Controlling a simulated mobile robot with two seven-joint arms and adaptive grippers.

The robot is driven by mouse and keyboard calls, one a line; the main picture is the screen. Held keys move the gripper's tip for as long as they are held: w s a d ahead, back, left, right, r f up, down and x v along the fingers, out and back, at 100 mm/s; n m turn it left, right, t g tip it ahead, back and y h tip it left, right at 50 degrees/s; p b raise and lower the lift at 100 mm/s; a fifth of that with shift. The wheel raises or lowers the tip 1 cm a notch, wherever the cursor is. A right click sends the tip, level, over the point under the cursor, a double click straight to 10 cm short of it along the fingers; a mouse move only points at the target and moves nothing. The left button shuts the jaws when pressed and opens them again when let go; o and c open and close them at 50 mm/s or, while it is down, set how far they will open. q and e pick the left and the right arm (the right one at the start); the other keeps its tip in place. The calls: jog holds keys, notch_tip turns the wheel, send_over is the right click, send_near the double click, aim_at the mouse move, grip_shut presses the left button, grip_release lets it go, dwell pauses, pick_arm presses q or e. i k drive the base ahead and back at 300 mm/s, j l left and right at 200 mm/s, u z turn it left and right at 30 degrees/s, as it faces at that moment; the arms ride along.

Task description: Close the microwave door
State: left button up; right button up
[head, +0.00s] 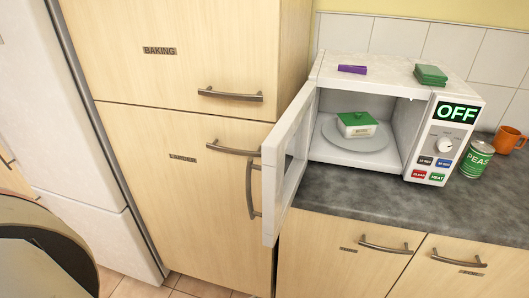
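The white microwave (398,82) stands on the dark counter at the right of the head view. Its door (285,165) is open wide, swung out to the left and toward me past the counter's front edge. A box with a green lid (356,124) sits on the round plate (340,141) inside. The display (456,112) reads OFF. Neither of my grippers shows in this view.
A purple item (352,69) and a green item (431,75) lie on top of the microwave. A peas can (477,159) and an orange mug (509,139) stand to its right. Tall wooden cupboards (180,75) with handles rise left of the door. A round dark-topped object (45,250) is at lower left.

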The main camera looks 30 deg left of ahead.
aim_at(285, 150)
jog(key=k+j, duration=0.1)
jog(key=j, duration=0.55)
jog(key=j+z, duration=0.1)
jog(key=j, duration=0.55)
jog(key=k+j+z, duration=0.1)
jog(key=k+j, duration=0.15)
